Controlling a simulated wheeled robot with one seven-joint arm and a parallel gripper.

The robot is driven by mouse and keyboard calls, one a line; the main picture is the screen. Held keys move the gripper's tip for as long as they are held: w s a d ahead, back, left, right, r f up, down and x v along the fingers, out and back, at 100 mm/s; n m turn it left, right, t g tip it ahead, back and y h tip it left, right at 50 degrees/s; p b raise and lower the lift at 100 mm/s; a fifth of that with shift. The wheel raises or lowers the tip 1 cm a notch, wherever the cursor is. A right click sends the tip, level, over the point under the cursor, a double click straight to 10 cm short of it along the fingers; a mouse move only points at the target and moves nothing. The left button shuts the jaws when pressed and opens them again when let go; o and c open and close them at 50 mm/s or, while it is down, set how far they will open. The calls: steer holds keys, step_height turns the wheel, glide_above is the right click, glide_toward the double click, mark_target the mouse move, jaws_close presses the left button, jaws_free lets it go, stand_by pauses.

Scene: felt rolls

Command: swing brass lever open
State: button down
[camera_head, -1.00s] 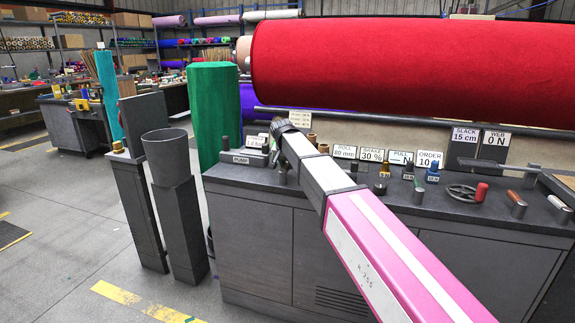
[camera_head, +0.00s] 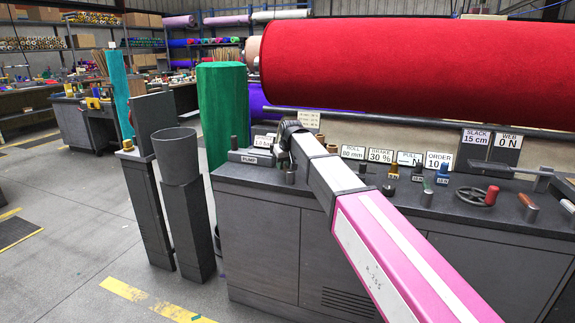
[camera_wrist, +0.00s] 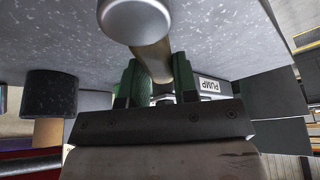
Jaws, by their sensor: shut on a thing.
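The brass lever (camera_wrist: 152,62) shows in the wrist view as a short brass-coloured bar with a round silver end (camera_wrist: 136,18). My gripper (camera_wrist: 158,82) has its green-padded fingers on either side of the bar and is shut on it. In the head view my gripper is mostly hidden behind my own arm, at the left end of the grey bench top. The block marked PUMP (camera_head: 257,158) stands just left of there. Its label also shows upside down in the wrist view (camera_wrist: 210,86). How far the lever is swung I cannot tell.
A dark knob on a brass stem (camera_wrist: 50,95) stands left in the wrist view. A red felt roll (camera_head: 400,65) spans above the bench (camera_head: 260,215). A handwheel (camera_head: 474,196) and several small controls lie right. A grey bin (camera_head: 178,155) and green roll (camera_head: 223,115) stand left.

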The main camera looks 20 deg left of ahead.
mark_target(287, 169)
steer(key=shift+s+a+n+g+y, duration=0.15)
steer(key=shift+s+a+n+g, duration=0.15)
steer(key=shift+n, duration=0.4)
steer(key=shift+s+a+n+g+y, duration=0.2)
steer(key=shift+s+n, duration=0.1)
steer(key=shift+n, duration=0.4)
steer(key=c, duration=0.9)
jaws_free()
steer(key=v, duration=1)
steer(key=shift+s+d+r, duration=0.15)
steer(key=shift+s+r, duration=0.05)
steer(key=shift+r, duration=0.15)
